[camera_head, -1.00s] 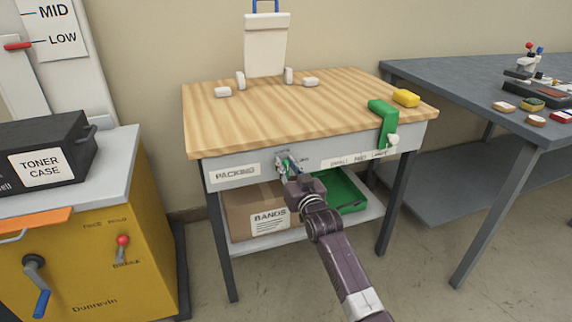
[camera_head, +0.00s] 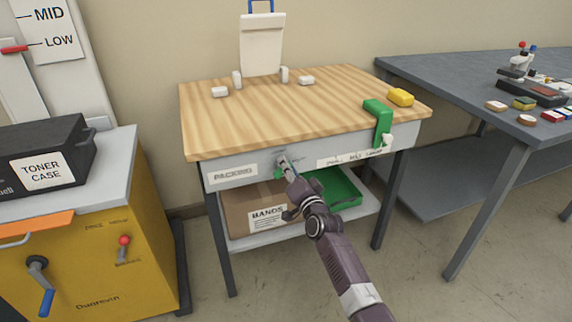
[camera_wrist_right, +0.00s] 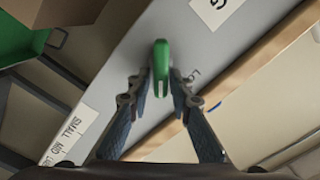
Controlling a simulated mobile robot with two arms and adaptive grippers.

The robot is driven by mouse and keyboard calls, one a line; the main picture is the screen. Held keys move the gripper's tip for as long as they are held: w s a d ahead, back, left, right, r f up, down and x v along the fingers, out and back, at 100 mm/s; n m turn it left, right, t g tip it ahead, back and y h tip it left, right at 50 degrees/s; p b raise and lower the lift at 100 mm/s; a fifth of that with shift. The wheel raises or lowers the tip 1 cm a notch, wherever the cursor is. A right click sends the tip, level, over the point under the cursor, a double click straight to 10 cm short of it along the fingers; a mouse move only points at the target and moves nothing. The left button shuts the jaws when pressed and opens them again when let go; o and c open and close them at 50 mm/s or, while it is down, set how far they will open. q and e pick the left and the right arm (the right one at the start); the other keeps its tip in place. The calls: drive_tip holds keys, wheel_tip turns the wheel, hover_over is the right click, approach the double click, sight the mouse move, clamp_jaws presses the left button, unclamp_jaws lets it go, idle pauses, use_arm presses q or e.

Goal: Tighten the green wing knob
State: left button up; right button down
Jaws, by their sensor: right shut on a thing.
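The green wing knob (camera_wrist_right: 160,68) is on the grey front apron of the packing bench, standing edge-on between my fingers in the right wrist view. In the head view only a bit of green (camera_head: 278,173) shows beside my fingers. My right gripper (camera_head: 283,163) reaches the apron from the front, just right of the PACKING label. In the right wrist view my right gripper (camera_wrist_right: 160,80) has a finger on each side of the knob and is shut on it. My left gripper is not in view.
A green clamp-like piece (camera_head: 378,112) hangs over the bench's right front edge, near a yellow block (camera_head: 401,97). Below the apron are a cardboard box (camera_head: 245,205) and a green tray (camera_head: 345,190). A yellow machine (camera_head: 110,265) stands left and a grey table (camera_head: 440,75) right.

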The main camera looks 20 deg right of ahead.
drive_tip(key=shift+f+m, duration=0.35)
drive_tip(key=shift+m, duration=0.55)
drive_tip(key=m, duration=0.2)
drive_tip(key=shift+d+f+m, duration=0.1)
drive_tip(key=shift+f+m, duration=0.15)
drive_tip(key=shift+m, duration=0.05)
drive_tip(key=shift+f+m+b, duration=0.15)
drive_tip(key=shift+m+b, duration=0.2)
drive_tip(key=shift+m, duration=0.65)
drive_tip(key=shift+f+m, duration=0.1)
drive_tip(key=shift+m, duration=0.5)
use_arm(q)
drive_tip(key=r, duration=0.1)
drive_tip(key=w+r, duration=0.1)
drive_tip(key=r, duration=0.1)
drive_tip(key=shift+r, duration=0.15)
